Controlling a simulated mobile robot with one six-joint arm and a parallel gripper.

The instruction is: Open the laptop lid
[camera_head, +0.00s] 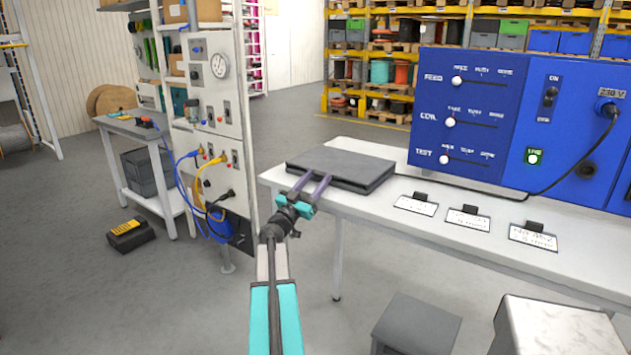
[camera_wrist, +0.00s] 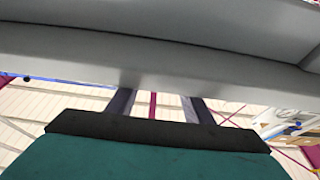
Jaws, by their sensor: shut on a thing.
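The dark grey laptop (camera_head: 345,163) lies at the left end of the white table, its lid (camera_head: 340,158) down or nearly down. My gripper (camera_head: 312,182) is at the laptop's front edge, with its two purple-grey fingers reaching up to the lid from the front. It is shut on the lid's edge, though the exact contact is hard to see. In the wrist view, the fingers of my gripper (camera_wrist: 156,104) run up to a broad grey edge of the laptop (camera_wrist: 150,65), which hides the fingertips.
The white table (camera_head: 375,212) carries several label cards and a blue control panel (camera_head: 470,110) at the right. A white panel rack (camera_head: 210,110) stands at the left. A grey stool (camera_head: 415,325) stands below the table's front.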

